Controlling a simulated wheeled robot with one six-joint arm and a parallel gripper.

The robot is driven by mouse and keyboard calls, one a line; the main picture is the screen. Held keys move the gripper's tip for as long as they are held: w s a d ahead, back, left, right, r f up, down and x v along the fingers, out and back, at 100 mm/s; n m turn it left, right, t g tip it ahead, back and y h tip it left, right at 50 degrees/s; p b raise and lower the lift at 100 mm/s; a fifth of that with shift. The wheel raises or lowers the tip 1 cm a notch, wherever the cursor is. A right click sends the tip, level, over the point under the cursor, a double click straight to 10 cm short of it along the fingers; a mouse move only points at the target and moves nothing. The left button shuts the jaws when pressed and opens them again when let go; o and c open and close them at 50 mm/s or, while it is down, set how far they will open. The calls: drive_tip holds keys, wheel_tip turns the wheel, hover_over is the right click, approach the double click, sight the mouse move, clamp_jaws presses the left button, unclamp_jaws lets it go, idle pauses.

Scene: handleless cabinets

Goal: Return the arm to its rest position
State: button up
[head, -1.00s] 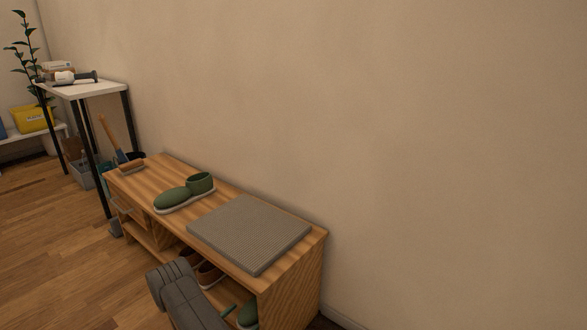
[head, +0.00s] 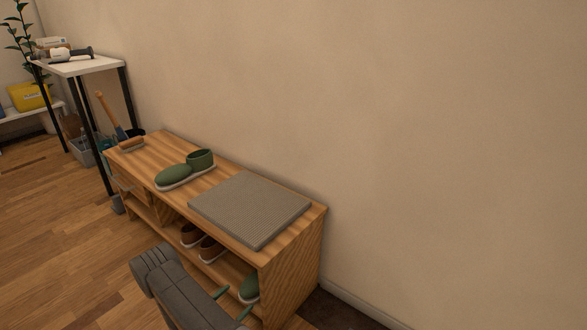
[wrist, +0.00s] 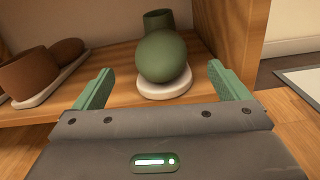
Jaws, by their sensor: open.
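My gripper (head: 232,303) is low in front of the wooden bench's lower shelf. In the wrist view, my gripper (wrist: 161,72) has its two green fingers wide apart with nothing held between them. A green shoe with a white sole (wrist: 163,57) stands on the lower shelf beyond the fingertips, near the right side panel. It also shows in the head view (head: 250,288), partly hidden. My grey arm link (head: 175,285) reaches in from the bottom of the head view.
A white-topped table (head: 84,66) stands at the back left. Wooden floor (head: 60,230) is open at left.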

sight(248, 287)
drive_tip(key=b+x, duration=0.2)
drive_tip(key=x, duration=0.6)
drive_tip(key=shift+w+d+f, duration=0.15)
drive_tip(key=shift+w+d, duration=0.05)
drive_tip(key=shift+d, duration=0.1)
drive_tip(key=shift+a+r, duration=0.1)
drive_tip(key=shift+r, duration=0.7)
drive_tip(key=shift+s+a+r+p, duration=0.35)
drive_tip(key=shift+r+p, duration=0.15)
drive_tip(key=shift+p, duration=0.15)
drive_tip(key=shift+s+a+r+p, duration=0.2)
drive_tip(key=shift+s+r+p, duration=0.2)
drive_tip(key=shift+p, duration=0.2)
drive_tip(key=b+v, duration=0.2)
drive_tip(key=v, duration=1.3)
drive_tip(key=shift+s+a, duration=0.2)
drive_tip(key=shift+a, duration=0.1)
drive_tip(key=shift+r, duration=0.15)
